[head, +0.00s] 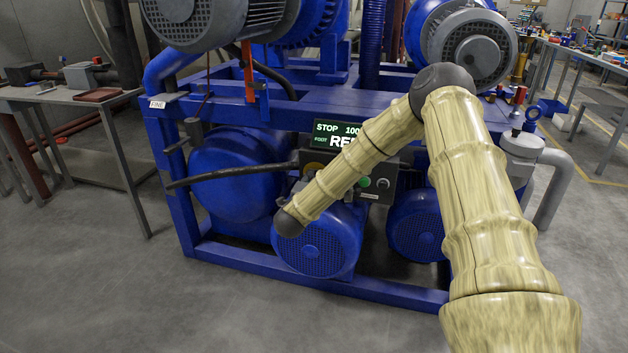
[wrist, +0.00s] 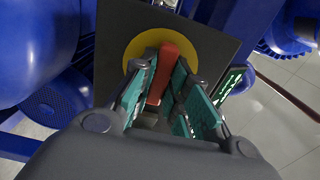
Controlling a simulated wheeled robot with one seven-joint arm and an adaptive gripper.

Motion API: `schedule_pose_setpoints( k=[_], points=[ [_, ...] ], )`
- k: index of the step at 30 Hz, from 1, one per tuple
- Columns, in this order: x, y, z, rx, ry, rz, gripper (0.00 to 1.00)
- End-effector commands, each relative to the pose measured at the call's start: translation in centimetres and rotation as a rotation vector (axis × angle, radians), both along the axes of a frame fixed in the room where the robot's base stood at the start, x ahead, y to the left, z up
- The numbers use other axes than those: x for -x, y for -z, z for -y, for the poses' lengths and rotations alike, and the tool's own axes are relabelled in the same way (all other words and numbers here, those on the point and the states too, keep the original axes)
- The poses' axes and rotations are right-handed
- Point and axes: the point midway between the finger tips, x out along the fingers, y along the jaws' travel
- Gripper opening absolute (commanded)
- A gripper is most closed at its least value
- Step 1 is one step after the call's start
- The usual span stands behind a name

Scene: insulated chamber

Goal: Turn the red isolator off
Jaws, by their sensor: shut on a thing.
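The red isolator handle (wrist: 164,68) shows in the wrist view as a red bar on a round yellow plate (wrist: 136,50), fixed to a dark panel (wrist: 215,45). The bar stands nearly upright in that view, its top leaning slightly right. My gripper (wrist: 162,84) has its green-padded fingers on both sides of the bar and is shut on it. In the head view my arm covers the gripper and the handle; a bit of the yellow plate (head: 314,167) shows beside the arm.
The control box carries a green button (head: 365,182) and a pale button (head: 383,183). Blue frame beams (head: 320,288), motors and a black hose (head: 225,174) crowd around. The floor in front is clear.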

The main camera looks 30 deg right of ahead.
Motion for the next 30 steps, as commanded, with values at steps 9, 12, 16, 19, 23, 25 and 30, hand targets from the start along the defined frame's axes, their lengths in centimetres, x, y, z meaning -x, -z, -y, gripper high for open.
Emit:
schedule_pose_setpoints(
  k=[9,12,16,19,23,25,30],
  points=[
    [0.0,0.0,0.0,-0.001,-0.001,-0.001,0.38],
    [0.1,0.0,0.1,0.0,0.0,0.0,0.38],
    [0.1,0.0,0.0,-0.001,-0.001,-0.001,0.38],
    [0.5,0.0,-0.5,-0.001,-0.001,-0.001,0.38],
    [1.5,0.0,-1.8,-0.002,-0.002,-0.001,0.38],
    [2.4,0.1,-2.8,-0.002,-0.002,-0.003,0.38],
    [4.4,0.1,-5.2,-0.002,-0.003,-0.001,0.38]
  ],
)
